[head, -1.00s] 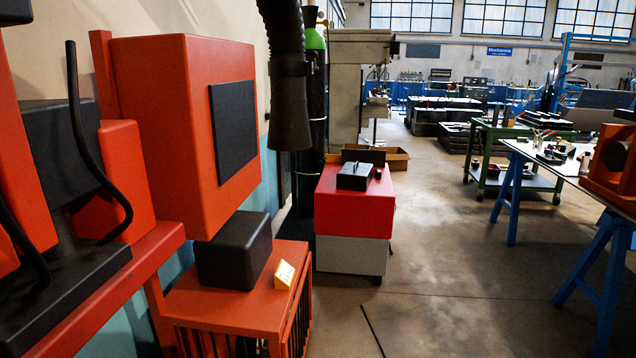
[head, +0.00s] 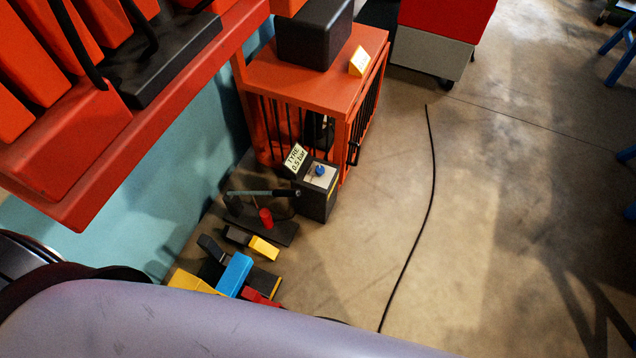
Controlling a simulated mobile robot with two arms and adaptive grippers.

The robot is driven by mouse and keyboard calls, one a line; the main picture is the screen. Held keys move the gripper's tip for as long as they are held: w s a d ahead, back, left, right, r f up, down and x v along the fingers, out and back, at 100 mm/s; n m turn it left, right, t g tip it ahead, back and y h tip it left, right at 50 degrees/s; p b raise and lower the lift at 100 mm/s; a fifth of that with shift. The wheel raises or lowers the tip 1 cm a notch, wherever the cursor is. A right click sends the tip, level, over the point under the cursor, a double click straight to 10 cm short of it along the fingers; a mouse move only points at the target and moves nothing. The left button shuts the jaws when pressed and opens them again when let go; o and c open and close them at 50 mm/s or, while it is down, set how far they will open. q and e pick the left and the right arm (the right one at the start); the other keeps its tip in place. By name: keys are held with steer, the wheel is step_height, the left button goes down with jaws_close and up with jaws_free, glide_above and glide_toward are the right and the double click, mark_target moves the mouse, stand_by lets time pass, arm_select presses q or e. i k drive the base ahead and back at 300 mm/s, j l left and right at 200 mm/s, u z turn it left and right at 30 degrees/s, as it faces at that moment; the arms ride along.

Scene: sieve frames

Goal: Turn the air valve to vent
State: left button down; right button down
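A small dark box (head: 313,202) stands on the floor in front of the orange cage. On its light top plate is a blue knob (head: 320,170), which looks like the air valve; its setting is too small to read. A pale sign (head: 296,157) reading "TYRE 0.5 bar" stands at the box's back left. Neither of my grippers is in view.
An orange barred cage (head: 310,80) stands behind the box, with a black block (head: 314,32) and a yellow tag (head: 359,60) on it. Pedals and coloured blocks (head: 235,273) lie at lower left. A black cable (head: 425,210) crosses otherwise clear floor.

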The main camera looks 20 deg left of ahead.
mark_target(319, 170)
steer(key=k, duration=0.35)
steer(key=k+u, duration=0.1)
steer(key=u, duration=0.35)
steer(key=k+u, duration=0.1)
steer(key=u, duration=0.3)
steer(key=k+j+u, duration=0.1)
steer(key=u, duration=0.35)
steer(key=i+l+u, duration=0.2)
steer(key=l, duration=0.3)
steer(key=i+l+u, duration=0.2)
steer(key=l, duration=0.25)
steer(key=l+u, duration=0.2)
steer(key=l, duration=0.3)
steer(key=l+u, duration=0.15)
steer(key=l, duration=0.4)
steer(key=i, duration=0.1)
